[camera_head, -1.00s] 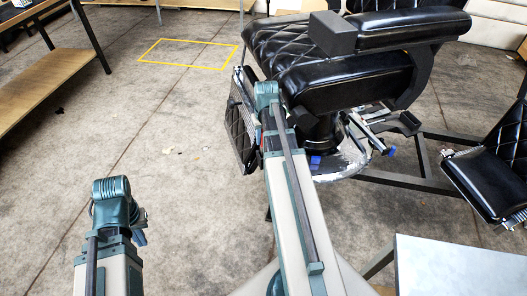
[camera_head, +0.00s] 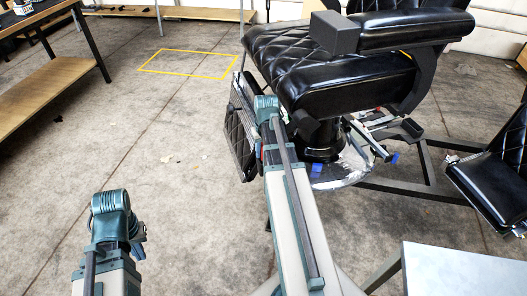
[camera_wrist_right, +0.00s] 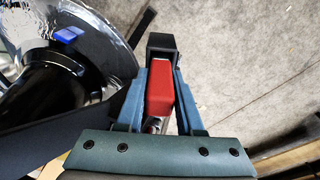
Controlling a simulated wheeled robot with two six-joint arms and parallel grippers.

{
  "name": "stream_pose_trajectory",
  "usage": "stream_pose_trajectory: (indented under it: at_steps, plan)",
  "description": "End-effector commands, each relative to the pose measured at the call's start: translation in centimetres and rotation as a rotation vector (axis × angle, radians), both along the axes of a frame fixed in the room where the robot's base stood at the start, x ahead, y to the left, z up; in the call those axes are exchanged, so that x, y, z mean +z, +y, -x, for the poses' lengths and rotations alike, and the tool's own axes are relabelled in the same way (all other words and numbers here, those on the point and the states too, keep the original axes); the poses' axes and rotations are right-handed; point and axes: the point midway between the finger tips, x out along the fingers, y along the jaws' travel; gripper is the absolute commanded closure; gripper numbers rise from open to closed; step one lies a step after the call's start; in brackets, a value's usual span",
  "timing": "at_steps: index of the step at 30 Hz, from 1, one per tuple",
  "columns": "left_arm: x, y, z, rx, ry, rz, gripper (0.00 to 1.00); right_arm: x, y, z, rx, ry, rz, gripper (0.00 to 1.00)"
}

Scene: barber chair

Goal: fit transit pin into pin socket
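In the right wrist view, my right gripper (camera_wrist_right: 160,92) has its blue fingers closed on the sides of a red block (camera_wrist_right: 160,92), which looks like the transit pin's handle. A black square-ended piece (camera_wrist_right: 160,45) sits at the fingertips, just beyond the red block. I cannot tell whether it is the pin socket, or whether any pin is in it. In the head view, the right arm reaches to the barber chair (camera_head: 340,75), and its gripper is mostly hidden by the arm. My left gripper (camera_head: 138,246) hangs low at the left, mostly behind its wrist, away from the chair.
A chrome base disc (camera_head: 345,172) with a blue tab (camera_head: 317,168) lies beside the right arm. A black quilted panel (camera_head: 240,135) hangs at the chair's left. A white tabletop (camera_head: 465,270) is at lower right. The floor at left is open.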

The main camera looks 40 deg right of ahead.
Motion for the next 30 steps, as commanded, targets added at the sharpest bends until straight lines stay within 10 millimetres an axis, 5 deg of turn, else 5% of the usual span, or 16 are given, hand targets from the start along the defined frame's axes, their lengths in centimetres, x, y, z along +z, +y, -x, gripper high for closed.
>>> stream_pose_trajectory:
  at_steps: [4,19,30]
  plan:
    - [0.0,0.0,0.0,0.000,0.000,0.000,1.00,0.0,0.0,0.0,0.000,0.000,0.000,0.38]
    - [0.9,0.0,0.0,0.000,0.000,0.000,1.00,0.9,0.0,0.1,0.000,0.000,0.000,0.38]
    - [5.6,0.0,0.0,0.000,0.000,0.000,1.00,5.6,0.2,0.6,0.000,0.000,0.000,0.38]
